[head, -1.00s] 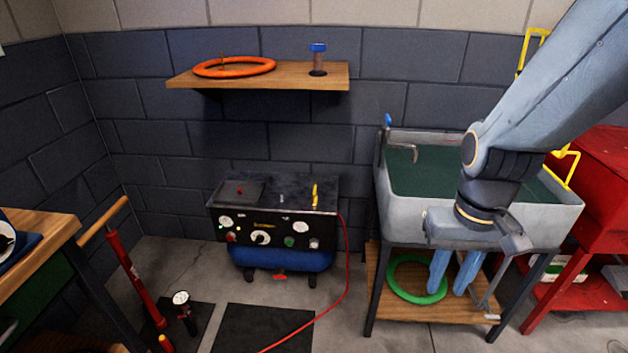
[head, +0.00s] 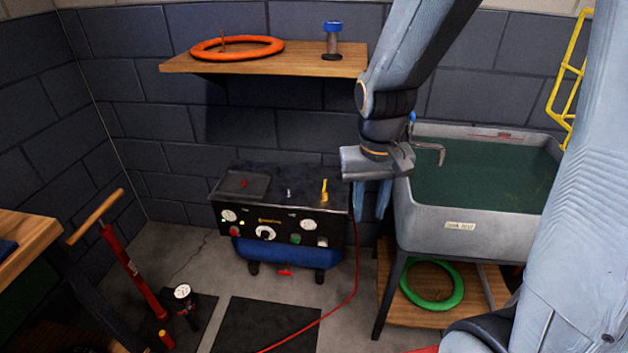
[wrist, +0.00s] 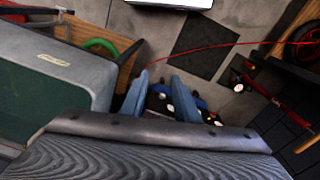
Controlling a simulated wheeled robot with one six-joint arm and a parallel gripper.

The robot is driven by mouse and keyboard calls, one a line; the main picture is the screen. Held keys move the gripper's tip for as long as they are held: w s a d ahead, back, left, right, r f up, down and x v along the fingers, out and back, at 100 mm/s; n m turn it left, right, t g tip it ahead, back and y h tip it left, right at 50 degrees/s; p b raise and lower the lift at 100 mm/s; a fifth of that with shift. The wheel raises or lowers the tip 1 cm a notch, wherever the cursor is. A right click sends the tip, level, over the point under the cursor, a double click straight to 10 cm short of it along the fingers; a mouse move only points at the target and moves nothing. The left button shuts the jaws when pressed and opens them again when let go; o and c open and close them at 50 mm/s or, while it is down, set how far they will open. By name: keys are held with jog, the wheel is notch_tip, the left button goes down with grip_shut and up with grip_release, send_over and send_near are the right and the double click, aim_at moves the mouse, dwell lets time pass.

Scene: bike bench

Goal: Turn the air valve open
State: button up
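The compressor (head: 265,230) is a black panelled box with gauges and knobs over a blue tank, standing on the floor by the wall. A yellow lever (head: 324,190) stands upright on its top right; it looks like the air valve, though no label is readable. My gripper (head: 370,208) points down just right of the compressor, apart from the lever. In the wrist view my gripper (wrist: 160,80) shows two blue fingers spread with nothing held. Part of the compressor (wrist: 158,100) shows between and beside the fingers; the lever cannot be made out there.
A grey sink (head: 470,215) with a tap stands close right of my gripper. A wooden shelf (head: 265,63) with an orange ring hangs above the compressor. A red hose (head: 340,305) runs over the floor. A red pump (head: 134,265) stands left.

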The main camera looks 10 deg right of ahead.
jog(key=w+f+m+t, duration=0.1)
jog(key=w+f, duration=0.2)
jog(key=w, duration=0.7)
jog(key=w+f+t, duration=0.1)
jog(key=w+f, duration=0.2)
jog(key=w, duration=0.7)
jog(key=m+t+h+b, duration=0.1)
jog(key=m+t, duration=0.1)
send_near(325, 184)
jog(key=shift+x, duration=3.85)
jog(key=shift+c, duration=0.4)
grip_shut()
